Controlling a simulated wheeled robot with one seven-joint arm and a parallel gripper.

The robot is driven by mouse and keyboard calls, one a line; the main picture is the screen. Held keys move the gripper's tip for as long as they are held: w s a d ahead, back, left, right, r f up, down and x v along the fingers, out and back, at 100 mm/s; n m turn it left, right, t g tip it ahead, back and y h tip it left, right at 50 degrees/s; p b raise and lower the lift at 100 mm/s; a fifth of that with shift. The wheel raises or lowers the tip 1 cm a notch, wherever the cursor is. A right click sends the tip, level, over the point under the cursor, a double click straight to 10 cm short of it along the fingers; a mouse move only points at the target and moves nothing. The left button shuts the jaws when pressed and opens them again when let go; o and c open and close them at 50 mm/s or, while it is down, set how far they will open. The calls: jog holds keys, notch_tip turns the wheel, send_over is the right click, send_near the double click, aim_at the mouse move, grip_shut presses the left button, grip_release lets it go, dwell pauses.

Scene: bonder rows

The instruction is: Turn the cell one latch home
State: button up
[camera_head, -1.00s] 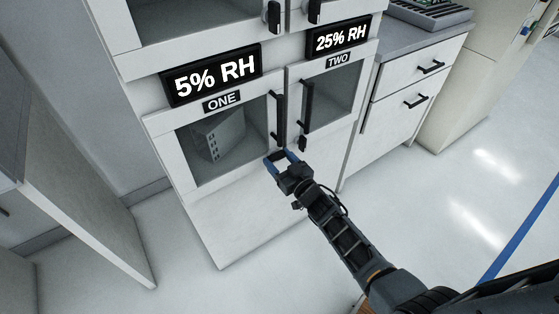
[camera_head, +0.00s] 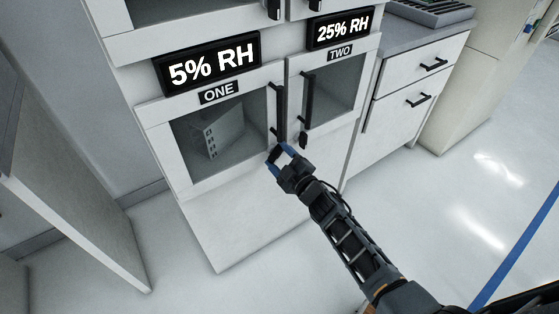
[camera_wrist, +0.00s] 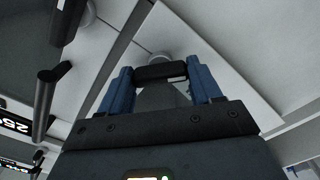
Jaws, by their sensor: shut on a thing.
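Cell one (camera_head: 188,183) is the lower left cabinet cell, with a glass door in a white frame under the ONE label (camera_head: 219,92). Its door looks shut, with a long black handle (camera_head: 280,108) on its right side. My gripper (camera_head: 279,155) is just below that handle, at the door's lower right corner. In the wrist view my blue fingers (camera_wrist: 160,84) are shut on a short black latch (camera_wrist: 160,72), which lies crosswise between them, in front of a round grey boss (camera_wrist: 160,58). The head view mostly hides this latch behind the fingers.
Cell two (camera_head: 330,95) is close on the right, with its own black handle (camera_head: 307,97) and latch (camera_head: 303,142). A drawer cabinet (camera_head: 410,85) stands further right. A grey panel (camera_head: 75,190) stands at the left. The floor at the right is clear.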

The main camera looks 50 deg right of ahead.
jog(key=shift+n+b, duration=1.65)
jog(key=shift+n, duration=2.45)
jog(key=o, duration=1.1)
jog(key=shift+c, duration=0.2)
